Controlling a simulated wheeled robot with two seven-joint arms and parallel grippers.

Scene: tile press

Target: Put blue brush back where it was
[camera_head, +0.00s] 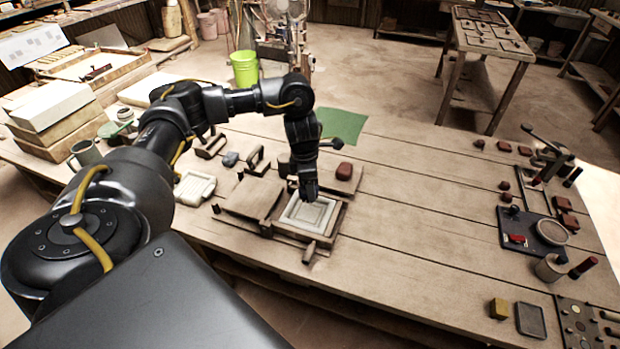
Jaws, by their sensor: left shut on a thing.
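My left gripper (309,190) points down over the tile press in the middle of the table. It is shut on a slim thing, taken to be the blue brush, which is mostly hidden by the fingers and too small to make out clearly. Below it is a pale square tile (298,217) in the wooden frame of the press (334,221). I cannot tell whether the held thing touches the tile. The open wooden lid (250,197) lies to the left of the frame. My right gripper is not in view.
A green mat (342,124) and a red-brown block (344,171) lie behind the press. A bluish-grey lump (230,159) and a pale tray (194,188) are left. A dark tray (537,236) and small pieces stand far right. The table right of the press is clear.

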